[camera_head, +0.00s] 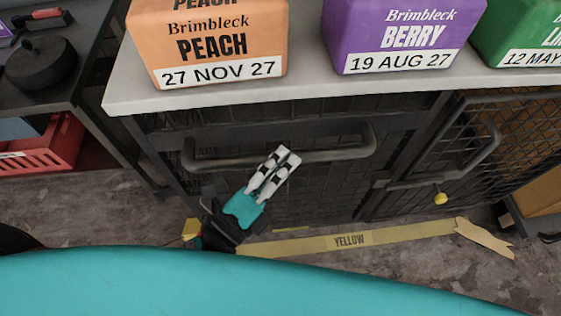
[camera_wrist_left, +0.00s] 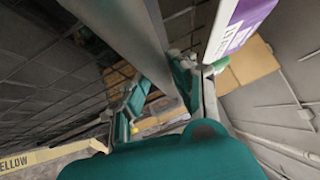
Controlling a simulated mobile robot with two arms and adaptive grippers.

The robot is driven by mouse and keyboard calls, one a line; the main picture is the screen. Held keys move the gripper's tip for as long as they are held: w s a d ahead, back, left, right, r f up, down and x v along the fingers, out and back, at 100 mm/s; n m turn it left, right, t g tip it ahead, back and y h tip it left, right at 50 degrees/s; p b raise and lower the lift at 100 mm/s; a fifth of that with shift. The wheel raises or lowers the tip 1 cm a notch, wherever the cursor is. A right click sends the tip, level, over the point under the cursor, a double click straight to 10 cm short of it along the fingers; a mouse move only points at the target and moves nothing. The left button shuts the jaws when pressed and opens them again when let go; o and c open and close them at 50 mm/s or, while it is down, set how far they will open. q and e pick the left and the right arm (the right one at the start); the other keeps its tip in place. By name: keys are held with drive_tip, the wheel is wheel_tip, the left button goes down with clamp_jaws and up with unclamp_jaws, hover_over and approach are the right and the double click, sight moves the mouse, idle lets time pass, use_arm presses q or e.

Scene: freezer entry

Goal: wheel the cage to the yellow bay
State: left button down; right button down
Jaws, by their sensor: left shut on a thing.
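The dark mesh cage (camera_head: 330,195) stands in front of me, with a grey horizontal handle bar (camera_head: 335,153) across its near side. My left gripper (camera_head: 282,160) is at the middle of this bar and shut on it. In the left wrist view the grey bar (camera_wrist_left: 125,35) runs down between the fingers of the left gripper (camera_wrist_left: 162,90). A yellow floor strip (camera_head: 390,235) marked YELLOW runs along the floor in front of the cage; its label also shows at the left wrist view's edge (camera_wrist_left: 15,162). My right gripper is not in view.
Orange (camera_head: 210,45), purple (camera_head: 395,35) and green (camera_head: 525,40) tubs stand on the pale top (camera_head: 300,97). A red crate (camera_head: 45,150) and dark shelf are at left. A peeled strip end (camera_head: 485,238) lies at right.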

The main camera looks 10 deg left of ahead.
use_arm(q)
drive_tip(key=c, duration=1.2)
unclamp_jaws()
drive_tip(key=shift+d+r, duration=0.1)
drive_tip(key=shift+r, duration=0.25)
drive_tip(key=shift+o, duration=0.6)
drive_tip(key=shift+f, duration=0.15)
drive_tip(key=shift+s+f, duration=0.1)
drive_tip(key=shift+s, duration=0.1)
drive_tip(key=v, duration=1.1)
drive_tip(key=shift+s+a, duration=0.25)
drive_tip(key=shift+s, duration=0.05)
